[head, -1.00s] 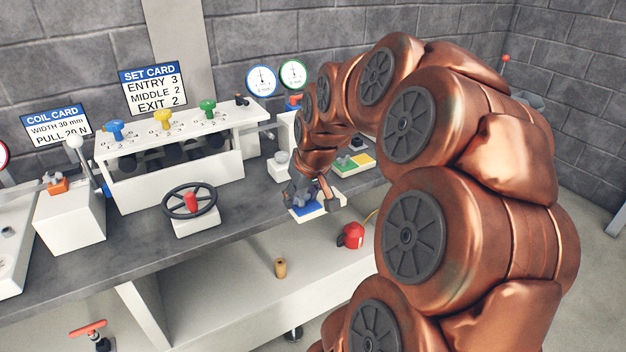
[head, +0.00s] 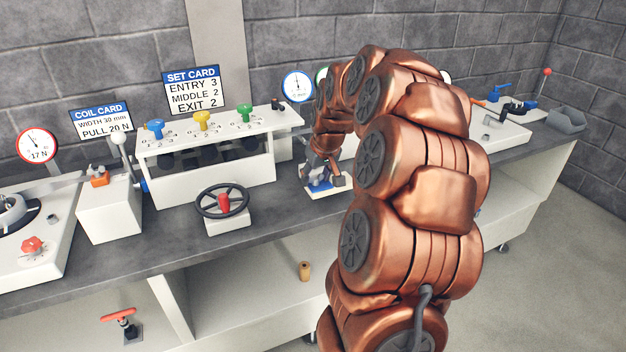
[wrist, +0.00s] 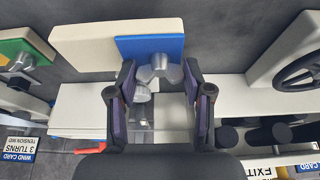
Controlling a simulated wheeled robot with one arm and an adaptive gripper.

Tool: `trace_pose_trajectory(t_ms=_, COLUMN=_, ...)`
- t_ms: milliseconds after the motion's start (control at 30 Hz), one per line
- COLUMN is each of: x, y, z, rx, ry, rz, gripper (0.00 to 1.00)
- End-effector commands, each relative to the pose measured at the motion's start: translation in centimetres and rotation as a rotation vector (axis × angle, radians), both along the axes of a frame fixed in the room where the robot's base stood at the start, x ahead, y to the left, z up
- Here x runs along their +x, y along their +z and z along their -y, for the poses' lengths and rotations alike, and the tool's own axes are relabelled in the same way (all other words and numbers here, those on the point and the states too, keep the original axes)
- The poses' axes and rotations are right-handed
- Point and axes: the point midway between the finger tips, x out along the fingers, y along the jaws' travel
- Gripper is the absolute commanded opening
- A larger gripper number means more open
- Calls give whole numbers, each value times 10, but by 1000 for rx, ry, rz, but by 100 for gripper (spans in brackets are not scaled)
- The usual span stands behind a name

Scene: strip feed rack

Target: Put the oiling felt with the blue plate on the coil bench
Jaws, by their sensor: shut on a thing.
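The oiling felt is a cream pad (wrist: 85,46) with a blue plate (wrist: 135,46) and a grey knob on top, seen in the wrist view. My gripper (wrist: 158,82) is shut on it at the knob, with a dark finger on each side. In the head view my gripper (head: 326,172) and the blue plate (head: 318,187) are over the long grey bench (head: 275,205), right of the handwheel. I cannot tell whether the pad touches the bench top. No surface is clearly marked as the coil bench; a COIL CARD (head: 101,121) stands at the left.
A black handwheel (head: 223,201) and a white lever box (head: 108,210) stand on the bench, with the knobbed roller stand (head: 215,165) behind. A white base with a reel (head: 30,245) is at far left. A second plate, green and yellow (wrist: 22,48), lies nearby. A tan cylinder (head: 304,271) is on the lower shelf.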

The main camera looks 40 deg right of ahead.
Motion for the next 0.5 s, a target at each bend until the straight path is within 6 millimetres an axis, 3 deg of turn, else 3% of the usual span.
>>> trace_pose_trajectory(t_ms=200, x=18, y=-2, z=8, rx=1, ry=1, rz=-2, gripper=11)
trace_pose_trajectory(t_ms=500, x=25, y=-3, z=13, rx=0, ry=0, rz=0, gripper=11)
